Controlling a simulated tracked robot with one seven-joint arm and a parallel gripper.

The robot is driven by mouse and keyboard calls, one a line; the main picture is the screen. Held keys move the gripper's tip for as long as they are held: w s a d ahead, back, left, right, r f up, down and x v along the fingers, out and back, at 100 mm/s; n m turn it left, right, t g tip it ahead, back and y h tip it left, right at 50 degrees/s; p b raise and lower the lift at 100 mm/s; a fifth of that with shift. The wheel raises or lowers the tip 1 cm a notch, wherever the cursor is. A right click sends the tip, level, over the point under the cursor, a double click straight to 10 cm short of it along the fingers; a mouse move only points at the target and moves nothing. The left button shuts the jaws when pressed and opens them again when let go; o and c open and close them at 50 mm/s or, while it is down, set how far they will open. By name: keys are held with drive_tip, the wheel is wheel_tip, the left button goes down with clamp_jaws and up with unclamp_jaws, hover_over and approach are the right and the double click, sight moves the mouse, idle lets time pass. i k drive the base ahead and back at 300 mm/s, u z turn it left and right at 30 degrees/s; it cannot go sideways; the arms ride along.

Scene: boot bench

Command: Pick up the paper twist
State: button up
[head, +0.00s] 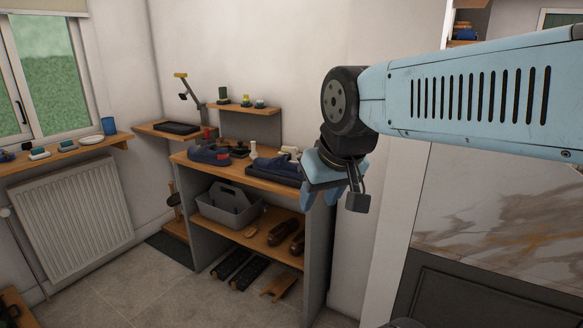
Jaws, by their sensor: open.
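I cannot pick out the paper twist with certainty. A small pale upright item (253,149) stands on the bench (262,184) behind the dark blue shoe at the right, too small to identify. Another pale bit (291,150) shows close to my arm, partly hidden. My gripper (319,196) hangs in front of the bench's right end, jaws pointing down and open. I see nothing between its fingers. It and my wrist cover part of the bench's right side.
A grey caddy (228,208) and brown shoes (283,236) fill the shelf below. A small wall shelf (250,109) holds jars. Floor in front is clear.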

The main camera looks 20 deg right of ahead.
sight(293, 149)
drive_tip(key=i, duration=1)
